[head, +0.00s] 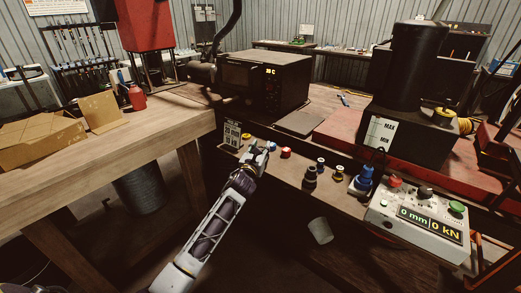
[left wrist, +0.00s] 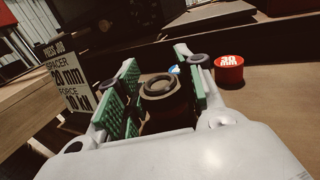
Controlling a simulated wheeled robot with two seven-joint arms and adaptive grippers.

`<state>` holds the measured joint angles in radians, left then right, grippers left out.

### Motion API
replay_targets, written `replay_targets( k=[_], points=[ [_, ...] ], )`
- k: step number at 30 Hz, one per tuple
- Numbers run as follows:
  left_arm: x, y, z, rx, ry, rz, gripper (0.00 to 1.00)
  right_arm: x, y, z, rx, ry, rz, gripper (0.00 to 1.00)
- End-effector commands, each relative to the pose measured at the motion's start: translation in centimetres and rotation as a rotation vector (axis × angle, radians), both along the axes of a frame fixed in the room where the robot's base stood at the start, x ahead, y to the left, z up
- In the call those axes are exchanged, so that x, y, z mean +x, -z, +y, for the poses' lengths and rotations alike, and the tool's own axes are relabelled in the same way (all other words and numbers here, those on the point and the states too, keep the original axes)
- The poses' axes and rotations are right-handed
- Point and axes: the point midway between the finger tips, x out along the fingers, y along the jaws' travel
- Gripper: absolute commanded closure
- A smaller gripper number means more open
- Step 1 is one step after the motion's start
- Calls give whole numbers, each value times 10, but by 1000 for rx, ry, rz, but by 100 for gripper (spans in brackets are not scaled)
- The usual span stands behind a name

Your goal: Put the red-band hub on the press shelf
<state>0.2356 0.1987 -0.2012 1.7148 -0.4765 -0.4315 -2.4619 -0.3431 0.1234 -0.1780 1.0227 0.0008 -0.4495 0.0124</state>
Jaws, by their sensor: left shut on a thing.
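My left gripper (head: 252,160) is at the front edge of the wooden bench ledge (head: 285,171) in the head view. In the left wrist view its green-padded fingers (left wrist: 160,95) are closed around a dark, round, ring-topped hub (left wrist: 163,88). The held hub's band colour cannot be made out, and its lower part is hidden. Several small dark hubs, one of them here (head: 310,174), stand on the ledge to the right of the gripper; their bands are too small to read. I cannot tell which surface is the press shelf. My right gripper is not in view.
A red 30 mm spacer (left wrist: 229,70) and a blue spacer (left wrist: 174,70) sit near the gripper. A job sign (head: 232,133) stands left. A blue fitting (head: 363,178) and the control box (head: 418,216) stand right; the black press cylinder (head: 415,70) is behind.

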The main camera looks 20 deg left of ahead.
Motion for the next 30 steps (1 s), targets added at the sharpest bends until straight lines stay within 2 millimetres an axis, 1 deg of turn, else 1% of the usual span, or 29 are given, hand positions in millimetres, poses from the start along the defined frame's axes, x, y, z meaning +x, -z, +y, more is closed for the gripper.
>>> replay_targets(
  k=[1, 2, 6, 20, 26, 30],
  points=[
    [0, -1, 0, 1, 1, -3, 100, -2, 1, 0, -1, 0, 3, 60],
    [0, 2, 0, 0, 0, 1, 60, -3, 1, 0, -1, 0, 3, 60],
    [0, 1, 0, 0, 0, 1, 42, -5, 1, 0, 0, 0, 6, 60],
    [0, -2, 0, -1, 0, 0, 41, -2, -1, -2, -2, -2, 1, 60],
    [-10, 0, 0, 1, 0, 2, 41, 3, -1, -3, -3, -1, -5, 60],
    [-21, -1, -1, 2, 0, 1, 41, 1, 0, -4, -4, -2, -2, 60]
  ],
)
